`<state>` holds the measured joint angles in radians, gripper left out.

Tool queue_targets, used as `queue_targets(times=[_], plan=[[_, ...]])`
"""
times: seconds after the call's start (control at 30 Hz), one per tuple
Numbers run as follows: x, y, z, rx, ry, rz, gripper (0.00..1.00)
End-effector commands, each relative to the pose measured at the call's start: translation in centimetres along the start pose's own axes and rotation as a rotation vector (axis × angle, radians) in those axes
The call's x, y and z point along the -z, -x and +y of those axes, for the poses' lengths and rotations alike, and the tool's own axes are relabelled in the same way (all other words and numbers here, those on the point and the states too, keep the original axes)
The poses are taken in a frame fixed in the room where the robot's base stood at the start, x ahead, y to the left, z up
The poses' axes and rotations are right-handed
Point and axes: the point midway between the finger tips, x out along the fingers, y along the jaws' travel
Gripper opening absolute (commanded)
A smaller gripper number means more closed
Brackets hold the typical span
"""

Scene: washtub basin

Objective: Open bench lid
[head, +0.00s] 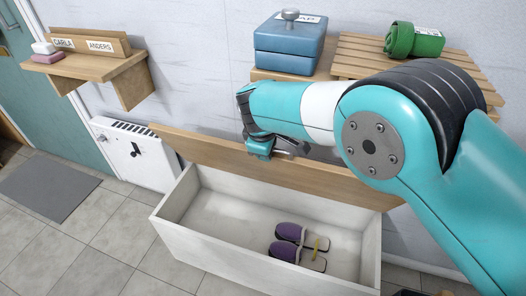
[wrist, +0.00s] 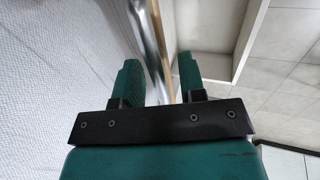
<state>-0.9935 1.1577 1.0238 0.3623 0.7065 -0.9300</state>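The white bench (head: 255,255) stands against the wall with its wooden lid (head: 225,155) raised and tilted back, so the inside is exposed. My gripper (head: 265,149) is at the upper edge of the lid, near its middle. In the wrist view, the two green fingers of my gripper (wrist: 160,85) are apart. A shiny metal bar (wrist: 152,45) and the thin wooden edge of the lid run between them. The bar is close to the left finger; whether it touches is unclear. A pair of purple sandals (head: 300,245) lies inside the bench.
A slatted shelf (head: 355,62) with a blue box (head: 288,45) and a green rolled item (head: 415,41) is above the bench, close behind my arm. A small wooden shelf (head: 85,66) and a white heater (head: 135,150) are at left. The tiled floor at front left is clear.

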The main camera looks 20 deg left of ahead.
Motion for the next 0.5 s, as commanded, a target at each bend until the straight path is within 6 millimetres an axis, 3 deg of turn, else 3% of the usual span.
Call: queue_targets(times=[0.13, 0.5], plan=[[0.3, 1.5, 0.0, -0.003, 0.003, 0.006, 0.37], [0.2, 3.9, -7.6, 0.000, 0.007, 0.003, 0.37]])
